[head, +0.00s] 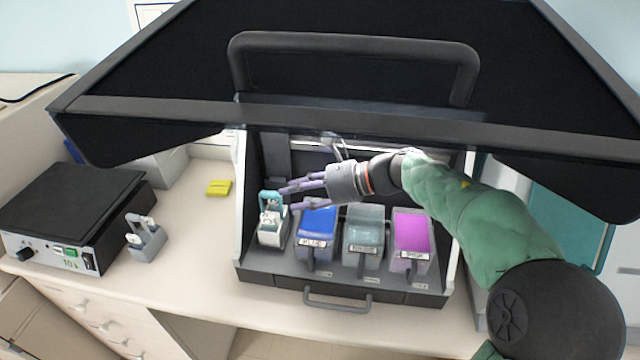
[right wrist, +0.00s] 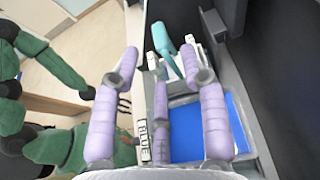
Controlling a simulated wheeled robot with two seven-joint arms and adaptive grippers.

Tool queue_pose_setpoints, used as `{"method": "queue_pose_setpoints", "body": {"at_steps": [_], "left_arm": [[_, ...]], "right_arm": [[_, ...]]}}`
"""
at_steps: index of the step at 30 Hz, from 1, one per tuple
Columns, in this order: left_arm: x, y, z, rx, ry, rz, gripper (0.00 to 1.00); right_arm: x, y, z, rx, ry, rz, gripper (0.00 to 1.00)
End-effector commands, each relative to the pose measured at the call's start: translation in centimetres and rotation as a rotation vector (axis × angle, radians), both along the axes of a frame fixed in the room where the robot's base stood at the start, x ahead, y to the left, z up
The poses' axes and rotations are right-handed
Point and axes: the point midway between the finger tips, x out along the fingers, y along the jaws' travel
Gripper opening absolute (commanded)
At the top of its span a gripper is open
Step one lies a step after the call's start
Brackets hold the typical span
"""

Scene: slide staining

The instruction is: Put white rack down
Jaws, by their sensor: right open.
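The white rack (head: 271,226) with a teal handle (right wrist: 162,40) stands upright in the leftmost place of the black staining station (head: 290,272). In the right wrist view its handle and white upper parts show just beyond the fingers; its lower part is hidden there. My right gripper (head: 288,197) reaches in from the right, with its purple fingers spread beside the rack's handle and above the blue jar (head: 316,228). The gripper is open and holds nothing; I cannot tell whether a fingertip touches the handle. My left gripper is not in view.
A grey jar (head: 363,240) and a magenta jar (head: 410,238) stand right of the blue one. The raised black hood (head: 340,70) overhangs the station. On the counter are a black-topped hot plate (head: 72,205), a small grey rack (head: 146,240) and a yellow block (head: 218,187).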

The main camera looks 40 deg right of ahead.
Motion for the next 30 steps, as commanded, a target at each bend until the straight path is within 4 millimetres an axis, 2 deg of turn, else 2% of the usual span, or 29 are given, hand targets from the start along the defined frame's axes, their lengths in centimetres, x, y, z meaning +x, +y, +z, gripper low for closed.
{"method": "queue_pose_setpoints", "body": {"at_steps": [6,12,30], "left_arm": [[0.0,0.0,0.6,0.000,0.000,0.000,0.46],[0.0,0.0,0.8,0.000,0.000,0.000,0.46],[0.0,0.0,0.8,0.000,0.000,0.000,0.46]], "right_arm": [[-2.5,-2.3,1.4,0.000,0.001,-0.005,0.44],[-3.7,-3.3,2.0,0.000,0.000,-0.001,0.44],[-4.0,-3.4,2.2,0.002,0.001,0.000,0.44]]}}
